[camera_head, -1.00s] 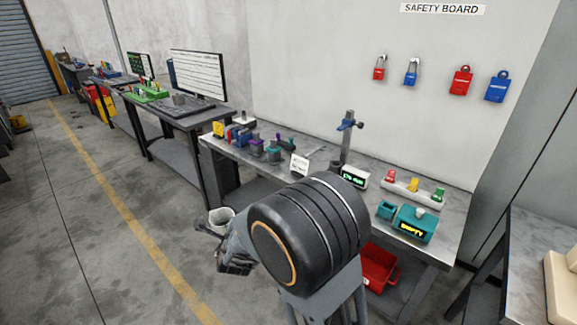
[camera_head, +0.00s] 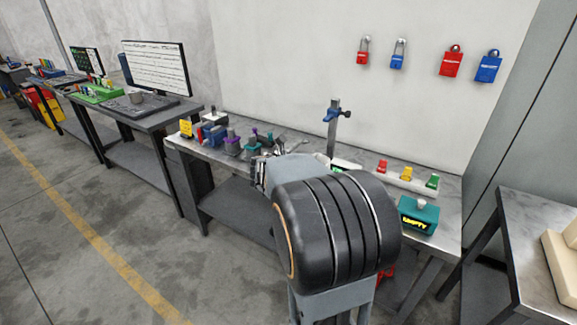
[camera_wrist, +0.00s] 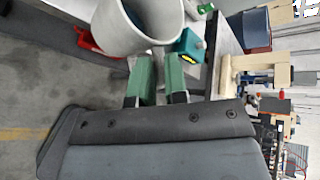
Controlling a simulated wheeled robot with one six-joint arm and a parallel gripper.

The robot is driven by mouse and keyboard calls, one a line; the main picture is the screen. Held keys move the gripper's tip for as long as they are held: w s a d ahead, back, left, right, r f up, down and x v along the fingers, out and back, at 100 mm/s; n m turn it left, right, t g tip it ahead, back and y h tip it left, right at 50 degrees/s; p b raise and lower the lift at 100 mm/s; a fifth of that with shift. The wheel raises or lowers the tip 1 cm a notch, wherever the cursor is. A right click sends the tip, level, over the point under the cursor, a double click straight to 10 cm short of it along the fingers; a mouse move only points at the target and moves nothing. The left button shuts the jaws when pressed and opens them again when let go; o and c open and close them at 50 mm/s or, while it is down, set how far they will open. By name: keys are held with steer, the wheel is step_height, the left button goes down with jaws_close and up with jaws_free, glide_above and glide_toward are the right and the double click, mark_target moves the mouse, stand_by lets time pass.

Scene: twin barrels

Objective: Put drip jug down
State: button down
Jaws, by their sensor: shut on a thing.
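A pale grey jug (camera_wrist: 140,32) fills the top of the wrist view, its round open mouth showing. My gripper (camera_wrist: 163,66) has its two green fingers shut at the jug's near side; the exact grip point is hard to see. In the head view my gripper (camera_head: 264,172) is at the front edge of the workbench (camera_head: 447,215), left of my arm's dark round joint. The jug cannot be made out clearly in the head view.
Several small coloured items, including a blue one (camera_head: 211,134), crowd the bench's left end. A clamp stand (camera_head: 332,125) rises at the back. A teal box (camera_head: 419,215) and a white strip with coloured blocks (camera_head: 407,178) occupy the right end.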

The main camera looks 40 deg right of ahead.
steer(key=s+d+m+g+y, duration=0.1)
steer(key=s+d+m+g, duration=0.35)
steer(key=s, duration=0.55)
steer(key=shift+m+g, duration=0.65)
steer(key=shift+w+d+f+b, duration=0.25)
steer(key=shift+w+d+f, duration=1.15)
steer(key=shift+d+f, duration=0.55)
steer(key=shift+w+d+f+b, duration=0.3)
steer(key=shift+w+d+f, duration=1.15)
steer(key=shift+f, duration=0.75)
steer(key=shift+w+d+f+b, duration=0.25)
steer(key=shift+w+d+f, duration=1.1)
steer(key=shift+d+f, duration=0.6)
steer(key=c, duration=1.1)
jaws_free()
steer(key=shift+a+f, duration=0.15)
steer(key=shift+c, duration=0.2)
